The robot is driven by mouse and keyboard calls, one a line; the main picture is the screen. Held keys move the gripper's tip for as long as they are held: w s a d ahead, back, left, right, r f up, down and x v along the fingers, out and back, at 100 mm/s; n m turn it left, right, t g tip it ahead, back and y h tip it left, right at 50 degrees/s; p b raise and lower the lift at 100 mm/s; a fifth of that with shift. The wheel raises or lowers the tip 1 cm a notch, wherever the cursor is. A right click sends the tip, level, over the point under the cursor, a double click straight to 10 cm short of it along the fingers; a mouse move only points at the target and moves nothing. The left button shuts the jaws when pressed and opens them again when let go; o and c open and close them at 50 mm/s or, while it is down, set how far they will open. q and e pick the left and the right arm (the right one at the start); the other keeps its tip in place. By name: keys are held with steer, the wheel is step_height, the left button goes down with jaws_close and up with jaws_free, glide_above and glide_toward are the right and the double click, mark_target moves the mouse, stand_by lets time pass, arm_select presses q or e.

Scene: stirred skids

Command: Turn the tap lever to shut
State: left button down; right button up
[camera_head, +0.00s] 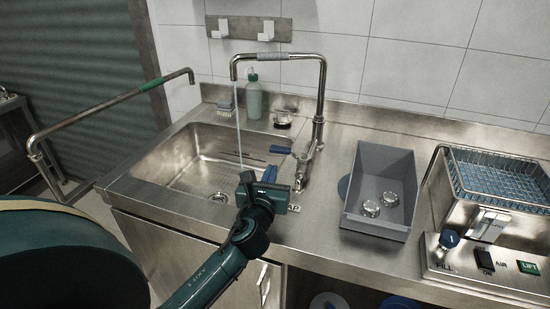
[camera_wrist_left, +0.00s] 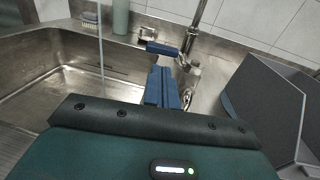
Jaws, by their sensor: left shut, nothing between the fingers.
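The steel tap (camera_head: 322,100) stands at the sink's back right corner, with its spout bent over the basin. A thin stream of water (camera_head: 238,120) runs from the spout; it also shows in the left wrist view (camera_wrist_left: 101,45). The tap's blue lever (camera_head: 280,149) sticks out to the left from the tap's base; it also shows in the left wrist view (camera_wrist_left: 162,48). My left gripper (camera_head: 270,173) is shut and empty, its blue fingers (camera_wrist_left: 161,88) just in front of the lever. A small gap seems to lie between them. My right gripper is not in view.
The steel sink (camera_head: 190,160) lies left of the tap. A green bottle (camera_head: 253,100) and a small glass (camera_head: 283,119) stand behind it. A grey bin (camera_head: 373,155) holding metal parts is to the right, beside a machine with a wire basket (camera_head: 500,180).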

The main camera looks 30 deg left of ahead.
mark_target(278, 153)
arm_select(q)
steer(key=x, duration=0.6)
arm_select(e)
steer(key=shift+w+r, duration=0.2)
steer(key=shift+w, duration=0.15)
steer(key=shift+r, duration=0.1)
